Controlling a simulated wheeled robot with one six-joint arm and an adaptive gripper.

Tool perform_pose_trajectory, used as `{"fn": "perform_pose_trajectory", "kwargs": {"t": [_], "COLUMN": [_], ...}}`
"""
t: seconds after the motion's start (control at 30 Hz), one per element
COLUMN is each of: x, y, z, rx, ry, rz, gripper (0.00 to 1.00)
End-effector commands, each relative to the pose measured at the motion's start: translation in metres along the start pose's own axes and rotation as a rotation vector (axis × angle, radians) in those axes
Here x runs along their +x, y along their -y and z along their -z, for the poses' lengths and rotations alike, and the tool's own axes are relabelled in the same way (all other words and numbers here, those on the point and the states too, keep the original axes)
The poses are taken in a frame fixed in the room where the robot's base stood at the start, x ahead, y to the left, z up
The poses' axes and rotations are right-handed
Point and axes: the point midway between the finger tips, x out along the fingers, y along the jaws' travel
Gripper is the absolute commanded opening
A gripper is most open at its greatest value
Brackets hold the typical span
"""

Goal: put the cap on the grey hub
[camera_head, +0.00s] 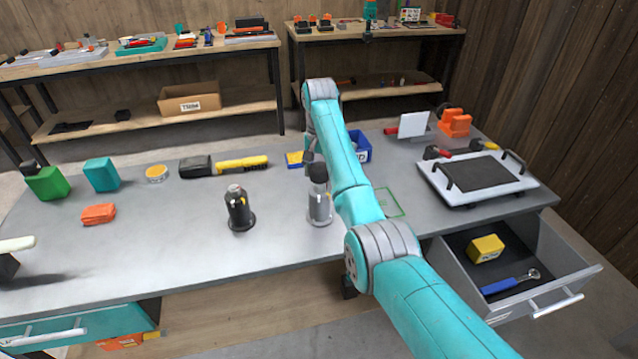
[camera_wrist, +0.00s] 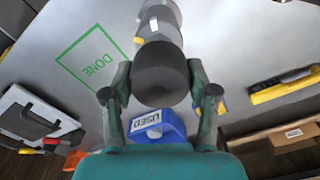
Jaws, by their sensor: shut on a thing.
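The grey hub (camera_head: 319,208) stands upright on the bench, left of my forearm. In the wrist view the grey hub (camera_wrist: 158,24) shows beyond the cap. The dark round cap (camera_head: 318,172) is right at the top of the grey hub; I cannot tell whether it is seated or just above. In the wrist view the cap (camera_wrist: 160,75) lies between the fingers of my gripper (camera_wrist: 159,92), which is shut on it. My arm partly hides the gripper in the head view. A black hub (camera_head: 239,212) with a light top stands to the left.
A green DONE outline (camera_wrist: 90,58) is marked on the bench. A blue USED bin (camera_wrist: 158,127) stands near the gripper. A yellow-and-black tool (camera_head: 241,163) lies behind the hubs. A white tray (camera_head: 455,196) is at right, above an open drawer (camera_head: 548,262).

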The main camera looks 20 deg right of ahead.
Motion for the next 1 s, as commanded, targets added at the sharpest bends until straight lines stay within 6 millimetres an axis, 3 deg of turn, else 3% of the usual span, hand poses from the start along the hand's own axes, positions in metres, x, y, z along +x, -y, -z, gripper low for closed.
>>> {"fn": "perform_pose_trajectory", "kwargs": {"t": [0.33,0.73,0.77,0.83,1.0], "x": [0.045,0.05,0.05,0.05,0.05], "y": [0.0,0.0,0.0,0.0,0.0], "z": [0.0,0.0,0.0,0.0,0.0], "rx": [0.0,0.0,0.0,0.0,0.0], "ry": [0.001,0.0,0.0,0.0,0.0], "rz": [-0.001,0.0,0.0,0.0,0.0], "gripper": [0.29,0.29,0.63,0.81,0.84]}}
